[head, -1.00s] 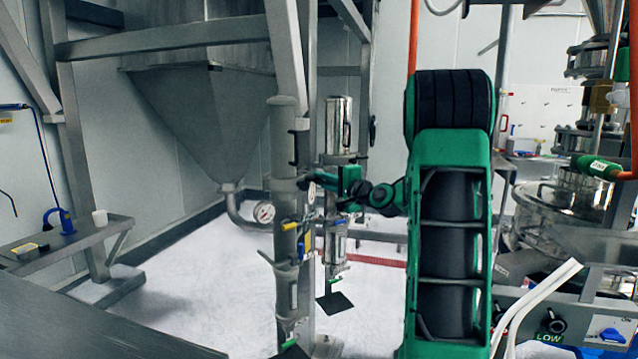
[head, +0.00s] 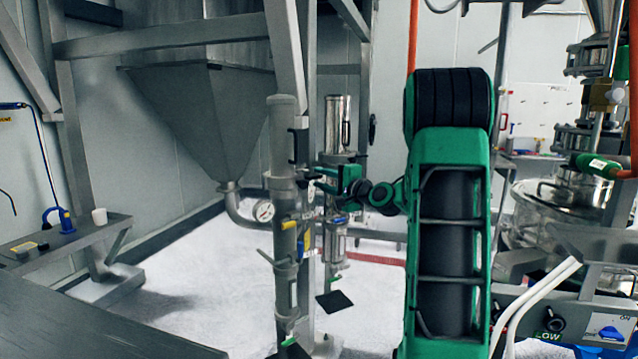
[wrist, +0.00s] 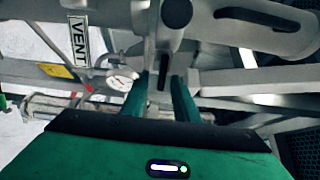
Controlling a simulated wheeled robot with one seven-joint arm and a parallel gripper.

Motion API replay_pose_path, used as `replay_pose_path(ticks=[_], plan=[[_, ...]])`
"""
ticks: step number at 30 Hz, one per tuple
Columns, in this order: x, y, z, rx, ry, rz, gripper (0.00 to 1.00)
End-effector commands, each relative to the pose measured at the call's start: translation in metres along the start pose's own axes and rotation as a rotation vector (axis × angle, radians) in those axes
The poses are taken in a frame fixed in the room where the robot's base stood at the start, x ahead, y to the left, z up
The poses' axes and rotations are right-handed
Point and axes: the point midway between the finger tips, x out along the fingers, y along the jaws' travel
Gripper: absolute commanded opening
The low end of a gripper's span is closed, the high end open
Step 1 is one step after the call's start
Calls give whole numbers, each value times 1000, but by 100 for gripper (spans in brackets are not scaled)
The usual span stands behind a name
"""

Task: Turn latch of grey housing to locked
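The grey housing (head: 284,115) is a tall upright cylinder left of my arm in the head view. A dark latch-like handle (head: 298,146) shows on its right side; its exact setting is too small to tell. My gripper (head: 312,176) is beside the housing's right side, just below that handle. In the wrist view, the two green fingers of my gripper (wrist: 165,97) are apart, pointing at grey metal parts. A narrow dark bar (wrist: 164,72) shows beyond the gap between the fingertips; I cannot tell if they touch it.
A second, shinier cylinder (head: 338,125) stands close behind my gripper. A round gauge (head: 263,211) and yellow and blue handles are lower on the housing. A VENT label (wrist: 79,40) shows in the wrist view. Frame posts (head: 308,50) stand close by.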

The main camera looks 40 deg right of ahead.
Motion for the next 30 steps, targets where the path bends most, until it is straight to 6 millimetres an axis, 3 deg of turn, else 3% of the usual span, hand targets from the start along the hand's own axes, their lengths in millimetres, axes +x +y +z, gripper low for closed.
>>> replay_pose_path(ticks=[5,18,24,30], plan=[[-15,0,-1,1,3,1,27],[-90,1,-1,1,4,2,27],[-105,1,-1,1,2,2,27],[-106,1,0,0,1,2,27]])
